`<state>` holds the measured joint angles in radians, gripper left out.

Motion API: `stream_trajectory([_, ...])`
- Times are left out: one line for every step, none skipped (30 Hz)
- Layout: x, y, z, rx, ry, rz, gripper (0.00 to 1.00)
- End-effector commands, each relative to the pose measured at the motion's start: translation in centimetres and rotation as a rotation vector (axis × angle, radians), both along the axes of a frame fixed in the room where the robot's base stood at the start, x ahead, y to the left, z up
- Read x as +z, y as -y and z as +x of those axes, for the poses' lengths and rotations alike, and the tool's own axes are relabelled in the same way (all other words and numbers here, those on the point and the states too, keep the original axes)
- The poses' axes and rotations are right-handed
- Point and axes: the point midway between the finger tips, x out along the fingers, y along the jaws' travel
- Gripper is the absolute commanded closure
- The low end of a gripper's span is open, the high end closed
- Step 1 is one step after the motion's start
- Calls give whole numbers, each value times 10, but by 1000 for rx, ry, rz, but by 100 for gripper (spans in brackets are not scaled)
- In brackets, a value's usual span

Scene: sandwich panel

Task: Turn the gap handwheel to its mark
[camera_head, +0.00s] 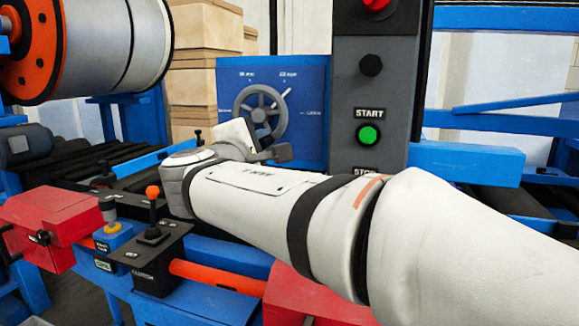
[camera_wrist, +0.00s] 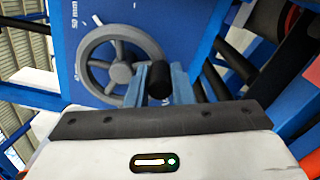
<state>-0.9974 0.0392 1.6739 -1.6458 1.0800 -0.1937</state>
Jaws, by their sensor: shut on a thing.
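The gap handwheel (camera_head: 258,97) is a grey spoked wheel on a blue panel (camera_head: 309,90), with small pale markings around it. A light pointer at its upper right reaches beyond the rim in the head view. In the wrist view the handwheel (camera_wrist: 121,73) is tilted, and one marking beside it reads like "50 mm". My gripper (camera_wrist: 160,83) is shut on the wheel's black handle (camera_wrist: 160,79), with a finger on each side. In the head view my gripper (camera_head: 268,150) is at the wheel's lower edge, and my arm hides part of the panel below.
A grey control post (camera_head: 372,100) with a green START button (camera_head: 368,135) stands just right of the panel. An orange-knobbed lever (camera_head: 153,194) and a red box (camera_head: 50,225) are at lower left. A large roll (camera_head: 92,40) hangs at upper left.

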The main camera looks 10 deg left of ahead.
Motion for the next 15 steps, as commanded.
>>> stream_trajectory([-13, -3, 0, 1, 0, 43, 100])
stream_trajectory([-13, -4, 0, 1, 2, 71, 100])
stream_trajectory([-14, -6, 0, 0, 4, 109, 100])
stream_trajectory([-15, -8, 1, 0, 6, 138, 100])
stream_trajectory([-15, -9, 1, 0, 8, 166, 100])
stream_trajectory([-16, -11, 1, 1, 11, 204, 100])
stream_trajectory([-16, -13, 1, 1, 13, 231, 100])
stream_trajectory([-16, -14, 1, 1, 15, 260, 100])
stream_trajectory([-16, -16, 1, 1, 17, 297, 100])
stream_trajectory([-16, -17, 1, 1, 20, 323, 100])
stream_trajectory([-16, -19, 1, 1, 22, 349, 100])
stream_trajectory([-16, -20, 2, 2, 25, 383, 100])
stream_trajectory([-16, -22, 2, 2, 27, 409, 100])
stream_trajectory([-16, -23, 2, 1, 27, 432, 100])
stream_trajectory([-16, -25, 2, 1, 30, 464, 100])
